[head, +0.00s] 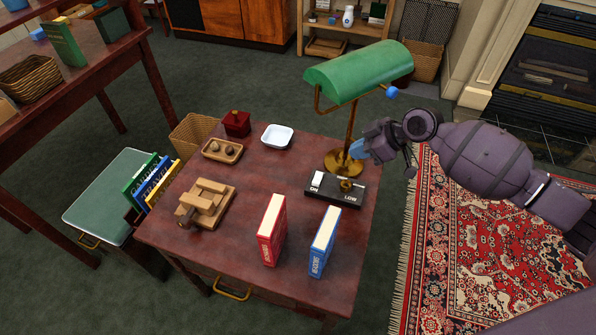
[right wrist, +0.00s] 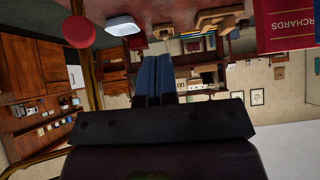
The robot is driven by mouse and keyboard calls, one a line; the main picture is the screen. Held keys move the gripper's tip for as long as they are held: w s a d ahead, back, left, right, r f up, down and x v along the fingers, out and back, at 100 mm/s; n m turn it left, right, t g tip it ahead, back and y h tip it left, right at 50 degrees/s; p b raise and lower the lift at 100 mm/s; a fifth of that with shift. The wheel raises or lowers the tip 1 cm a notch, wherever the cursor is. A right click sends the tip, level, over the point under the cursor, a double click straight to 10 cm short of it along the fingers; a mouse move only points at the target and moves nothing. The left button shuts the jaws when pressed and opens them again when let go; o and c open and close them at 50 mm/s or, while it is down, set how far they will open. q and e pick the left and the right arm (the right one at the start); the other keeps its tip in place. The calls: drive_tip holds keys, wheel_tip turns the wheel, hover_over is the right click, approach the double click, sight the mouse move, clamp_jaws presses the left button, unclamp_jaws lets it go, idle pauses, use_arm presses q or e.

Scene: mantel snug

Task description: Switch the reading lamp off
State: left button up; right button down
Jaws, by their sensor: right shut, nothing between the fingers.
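The reading lamp has a green shade (head: 358,72), a brass stem (head: 350,122) and a round brass base on the table. A small blue ball (head: 392,92) is by the shade's right end. In front of the base is a black control box (head: 334,190) with a white rocker (head: 318,179), a brass knob (head: 347,184) and the words "ON" and "LOW". I cannot tell whether the lamp is lit. My right gripper (head: 359,149) is shut and empty, close to the stem just above the base; contact is unclear. Its blue fingers (right wrist: 160,76) are together in the right wrist view.
The red table (head: 235,240) also bears a red book (head: 272,230), a blue book (head: 325,242), a wooden device (head: 206,203), a wooden tray (head: 222,151), a red box (head: 237,123) and a white dish (head: 277,136). A patterned rug (head: 450,250) lies right.

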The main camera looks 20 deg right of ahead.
drive_tip(key=b, duration=0.2)
hover_over(317, 175)
drive_tip(key=s+d, duration=0.2)
drive_tip(key=d, duration=0.1)
drive_tip(key=f, duration=0.7)
drive_tip(key=shift+a, duration=0.25)
drive_tip(key=shift+w+a+f+b, duration=0.1)
drive_tip(key=shift+a+f+b, duration=0.05)
drive_tip(key=shift+f, duration=0.45)
drive_tip(key=shift+w+a+f+b, duration=0.1)
drive_tip(key=shift+f+b, duration=0.05)
drive_tip(key=shift+f, duration=1.3)
